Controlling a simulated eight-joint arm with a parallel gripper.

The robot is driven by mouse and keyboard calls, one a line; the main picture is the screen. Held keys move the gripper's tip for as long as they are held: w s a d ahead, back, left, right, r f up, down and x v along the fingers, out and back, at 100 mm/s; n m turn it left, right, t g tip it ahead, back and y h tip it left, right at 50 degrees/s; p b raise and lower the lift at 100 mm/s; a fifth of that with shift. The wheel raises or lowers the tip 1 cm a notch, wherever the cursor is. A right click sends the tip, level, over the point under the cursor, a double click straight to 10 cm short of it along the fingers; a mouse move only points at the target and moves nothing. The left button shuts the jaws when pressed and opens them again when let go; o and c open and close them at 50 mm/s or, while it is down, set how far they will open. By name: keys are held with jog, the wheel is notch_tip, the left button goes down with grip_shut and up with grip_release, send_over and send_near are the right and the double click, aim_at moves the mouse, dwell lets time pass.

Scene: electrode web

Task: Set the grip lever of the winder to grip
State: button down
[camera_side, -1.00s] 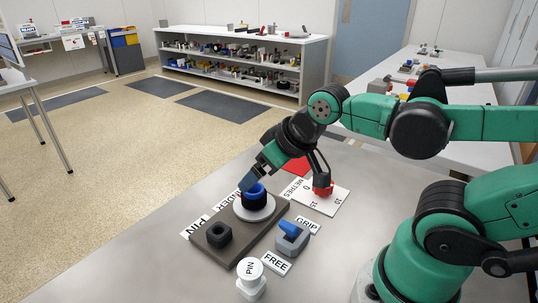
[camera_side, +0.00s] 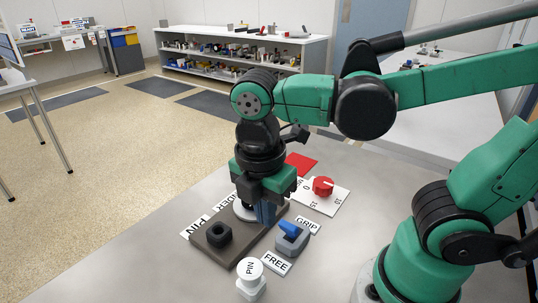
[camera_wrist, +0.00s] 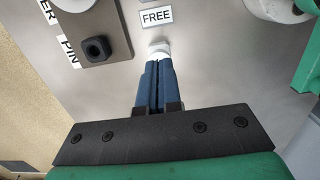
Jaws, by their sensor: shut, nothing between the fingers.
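The grip lever (camera_side: 289,228) is a blue handle on a grey block (camera_side: 293,243), right of the dark winder plate (camera_side: 232,254) in the side view. The GRIP label (camera_side: 308,224) lies behind the block, and the FREE label (camera_side: 276,263) lies in front. Which label the lever points to I cannot tell for sure. My gripper (camera_side: 266,222) points down, left of and apart from the lever, its blue fingers shut and empty. In the wrist view the shut fingers (camera_wrist: 159,66) show with the FREE label (camera_wrist: 157,17) beyond; the lever is out of that frame.
A black square socket (camera_side: 218,235) sits on the plate. My gripper hides most of the white spindle disc (camera_side: 243,211). A red dial (camera_side: 322,186) on a white scale card stands behind right. The table's front left is clear.

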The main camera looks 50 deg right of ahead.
aim_at(291, 233)
jog(key=f, duration=1)
jog(key=shift+d, duration=0.4)
jog(key=shift+d+r, duration=0.3)
jog(key=shift+d, duration=0.3)
jog(key=shift+d+r, duration=0.25)
jog(key=shift+d, duration=0.4)
jog(key=shift+d+r, duration=0.3)
jog(key=shift+d, duration=0.3)
